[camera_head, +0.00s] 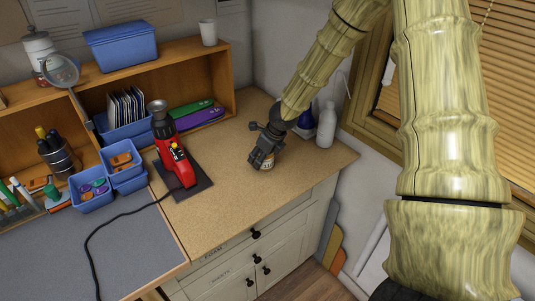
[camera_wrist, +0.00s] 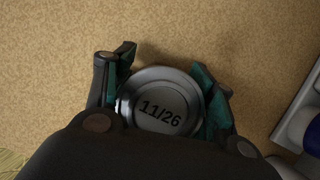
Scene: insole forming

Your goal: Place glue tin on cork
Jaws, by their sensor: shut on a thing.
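My gripper (camera_head: 264,161) is over the cork surface (camera_head: 240,205) at the right part of the bench. It is shut on a small round tin, the glue tin (camera_head: 267,165), whose lower part shows below the fingers. In the wrist view the tin's grey metal lid (camera_wrist: 160,101) reads "11/26", and a finger presses it on each side. The tin looks upright. The speckled tan cork (camera_wrist: 215,30) lies beneath and around it. I cannot tell whether the tin's base touches the cork.
A red tool (camera_head: 173,155) on a dark mat stands to the left, its black cable (camera_head: 105,225) trailing forward. A white bottle (camera_head: 326,125) and a blue item stand behind right. Blue bins (camera_head: 122,160) are further left. Cork in front of my gripper is clear.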

